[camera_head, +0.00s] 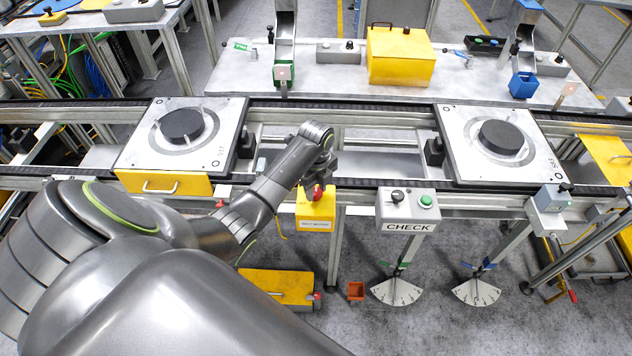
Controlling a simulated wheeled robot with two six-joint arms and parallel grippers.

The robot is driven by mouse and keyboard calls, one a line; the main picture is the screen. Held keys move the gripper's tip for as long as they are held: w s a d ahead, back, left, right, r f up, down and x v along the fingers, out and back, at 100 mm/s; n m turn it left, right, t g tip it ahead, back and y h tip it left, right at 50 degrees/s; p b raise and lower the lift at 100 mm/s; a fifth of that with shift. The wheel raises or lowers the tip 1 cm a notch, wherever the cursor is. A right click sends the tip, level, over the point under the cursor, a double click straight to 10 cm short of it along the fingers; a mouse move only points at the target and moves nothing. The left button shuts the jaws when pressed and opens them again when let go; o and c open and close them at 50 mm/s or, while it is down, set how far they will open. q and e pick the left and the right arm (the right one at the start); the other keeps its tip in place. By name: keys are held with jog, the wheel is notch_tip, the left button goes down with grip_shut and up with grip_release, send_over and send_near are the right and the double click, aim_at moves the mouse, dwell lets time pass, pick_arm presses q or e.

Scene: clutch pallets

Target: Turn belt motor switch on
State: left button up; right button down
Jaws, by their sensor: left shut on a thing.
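The belt motor switch is a yellow box (315,217) with a white label, mounted on the front rail of the conveyor near the middle of the picture. A red knob (317,193) sits on its top. My left arm comes in from the left, and my left gripper (318,186) points down at the knob. The gripper is shut on the red knob; its fingers and wrist partly cover it. The knob's exact turn position is too small to tell. My right gripper is not in view.
A grey CHECK box (408,212) with a black knob and green button is right of the switch. Two pallets with black discs (148,140) (463,153) sit on the conveyor. A table with a yellow box (400,56) stands behind. Two dial gauges (397,291) hang below.

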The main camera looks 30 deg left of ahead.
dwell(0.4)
pick_arm(q)
jog(key=o, duration=1)
